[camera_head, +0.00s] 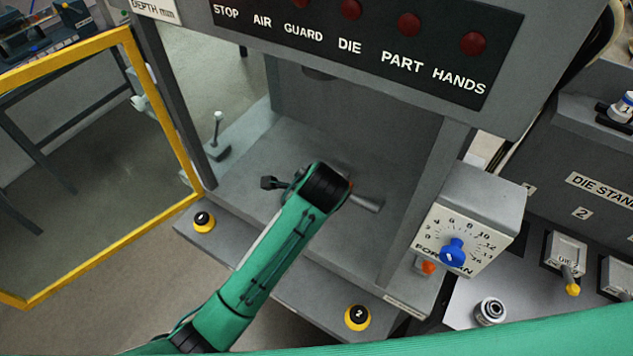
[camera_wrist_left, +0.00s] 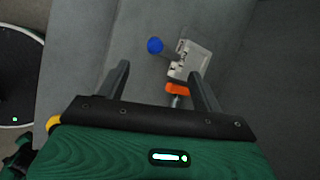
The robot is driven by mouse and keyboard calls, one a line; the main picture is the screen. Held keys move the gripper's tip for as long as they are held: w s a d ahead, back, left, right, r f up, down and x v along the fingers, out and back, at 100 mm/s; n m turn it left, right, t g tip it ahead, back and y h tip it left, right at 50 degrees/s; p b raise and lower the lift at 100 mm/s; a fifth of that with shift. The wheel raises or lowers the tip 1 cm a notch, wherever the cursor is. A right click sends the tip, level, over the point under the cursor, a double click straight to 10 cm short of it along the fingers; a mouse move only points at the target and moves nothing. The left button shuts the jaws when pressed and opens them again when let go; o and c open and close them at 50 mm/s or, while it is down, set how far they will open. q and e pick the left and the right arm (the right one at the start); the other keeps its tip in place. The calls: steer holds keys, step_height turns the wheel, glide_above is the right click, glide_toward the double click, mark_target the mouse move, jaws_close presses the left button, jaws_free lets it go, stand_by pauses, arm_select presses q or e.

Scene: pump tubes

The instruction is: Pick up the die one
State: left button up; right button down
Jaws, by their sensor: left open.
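In the left wrist view, a pale grey block (camera_wrist_left: 190,62) with a blue ball handle (camera_wrist_left: 155,45) lies on a grey surface ahead of my fingers. I take it for die one, but no label is readable. An orange piece (camera_wrist_left: 177,88) with a metal rod sits at its near edge, between the fingers. My left gripper (camera_wrist_left: 159,74) is open and empty, with the block beyond its tips. In the head view my left arm reaches into the press, and its wrist hides the block and most of the gripper.
The press (camera_head: 245,165) stands open, with its yellow-framed guard door (camera_head: 165,100) swung left. The die stand (camera_head: 575,195) at far right holds die 2 (camera_head: 565,255). Yellow-ringed buttons (camera_head: 203,221) line the front ledge.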

arm_select(q)
steer(key=p+x, duration=0.1)
steer(key=x, duration=0.7)
steer(key=shift+w+p, duration=0.25)
steer(key=shift+p, duration=0.1)
steer(key=p+x, duration=0.2)
steer(key=x, duration=0.2)
steer(key=shift+f, duration=0.25)
steer(key=shift+w+a+f, duration=0.1)
steer(key=shift+w+f, duration=0.05)
steer(key=shift+f, duration=0.25)
jaws_close()
steer(key=shift+r, duration=0.2)
